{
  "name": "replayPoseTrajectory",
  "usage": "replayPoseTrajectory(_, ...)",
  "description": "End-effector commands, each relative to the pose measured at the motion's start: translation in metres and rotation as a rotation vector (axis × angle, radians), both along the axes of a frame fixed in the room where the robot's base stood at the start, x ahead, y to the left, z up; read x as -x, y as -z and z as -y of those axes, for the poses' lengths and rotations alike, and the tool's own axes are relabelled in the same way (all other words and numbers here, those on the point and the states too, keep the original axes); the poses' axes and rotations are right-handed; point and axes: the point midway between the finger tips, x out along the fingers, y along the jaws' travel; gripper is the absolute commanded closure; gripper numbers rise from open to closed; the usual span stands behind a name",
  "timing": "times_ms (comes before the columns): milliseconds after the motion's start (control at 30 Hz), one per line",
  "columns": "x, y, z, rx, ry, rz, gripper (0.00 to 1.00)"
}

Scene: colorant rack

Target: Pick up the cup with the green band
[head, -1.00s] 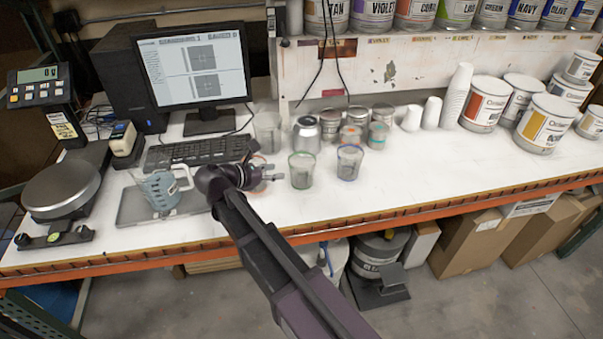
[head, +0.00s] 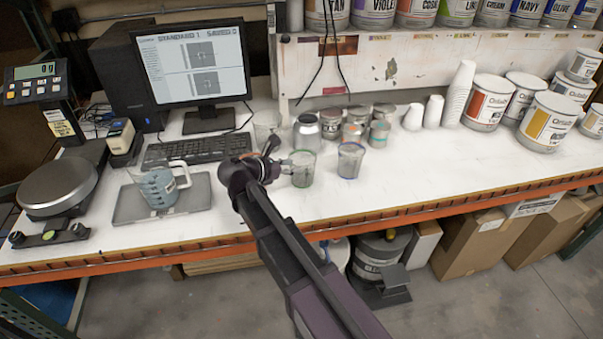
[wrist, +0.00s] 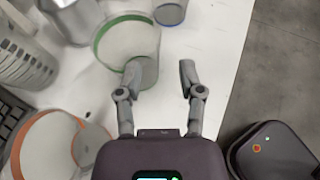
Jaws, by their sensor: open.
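The cup with the green band (head: 302,170) is a clear cup standing upright on the white bench. In the wrist view its green rim (wrist: 105,40) is at the upper left. My gripper (wrist: 160,72) is open, with its fingers spread and nothing between them. Its left finger overlaps the near right edge of the cup in that view, and its right finger is clear to the right. I cannot tell whether the left finger touches it. In the head view my gripper (head: 276,158) is just left of the cup.
A blue-banded cup (head: 349,162) stands right of the green one. An orange-banded cup (wrist: 40,150) is at the wrist view's lower left. A silver can (head: 306,134) and small tins stand behind. A measuring jug (head: 158,190) is at left. The bench front right is clear.

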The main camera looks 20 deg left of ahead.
Motion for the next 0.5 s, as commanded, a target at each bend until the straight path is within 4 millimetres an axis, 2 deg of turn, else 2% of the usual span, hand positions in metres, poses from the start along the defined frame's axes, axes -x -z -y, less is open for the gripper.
replayPoseTrajectory(200, -0.0135, 0.0072, 0.0085, 0.0, 0.0, 0.0, 0.5)
replayPoseTrajectory(500, -0.0144, 0.0067, 0.0091, 0.0, -0.001, 0.0, 0.5)
